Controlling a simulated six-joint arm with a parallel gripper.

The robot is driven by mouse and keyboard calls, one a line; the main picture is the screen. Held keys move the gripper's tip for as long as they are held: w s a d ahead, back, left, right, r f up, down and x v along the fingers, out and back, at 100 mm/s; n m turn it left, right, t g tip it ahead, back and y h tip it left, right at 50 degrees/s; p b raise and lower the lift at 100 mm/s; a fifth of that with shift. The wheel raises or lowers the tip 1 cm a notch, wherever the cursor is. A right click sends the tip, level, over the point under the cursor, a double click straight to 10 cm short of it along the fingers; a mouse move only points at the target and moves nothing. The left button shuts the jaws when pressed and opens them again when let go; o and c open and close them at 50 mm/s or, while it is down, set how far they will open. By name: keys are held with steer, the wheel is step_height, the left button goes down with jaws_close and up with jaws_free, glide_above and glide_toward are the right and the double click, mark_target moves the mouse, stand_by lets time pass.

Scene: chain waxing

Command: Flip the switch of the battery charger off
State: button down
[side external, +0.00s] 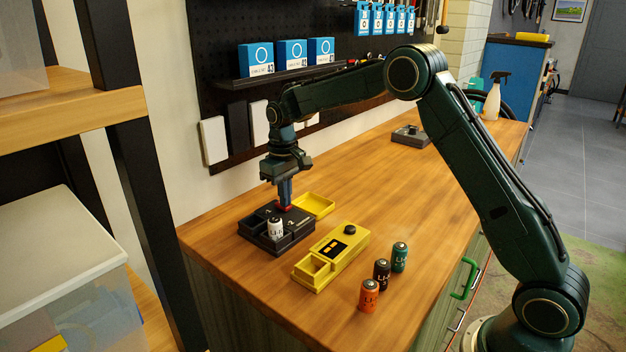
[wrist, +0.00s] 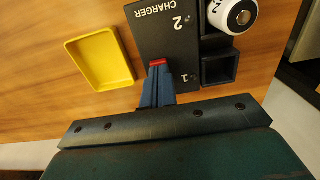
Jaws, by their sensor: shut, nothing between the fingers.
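The battery charger (side external: 255,240) is a black box on the wooden bench, lettered CHARGER with 1 and 2 in the wrist view (wrist: 160,33). A white battery (side external: 275,230) stands in its slot by the 2; the slot by the 1 (wrist: 218,68) is empty. The red switch (wrist: 158,62) shows right at my fingertips, partly covered by them. My gripper (side external: 285,203) points down over the charger, shut with nothing held. Its fingertips (wrist: 157,70) look in contact with or just above the switch. I cannot tell which way the switch is set.
An empty yellow tray (side external: 328,207) lies beside the charger. A yellow device (side external: 338,258) with a black knob and open compartment is nearer the front. Orange (side external: 368,296), black (side external: 381,273) and green (side external: 399,258) batteries stand right of it. The bench farther back is mostly clear.

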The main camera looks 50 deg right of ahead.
steer(key=shift+r, duration=3.45)
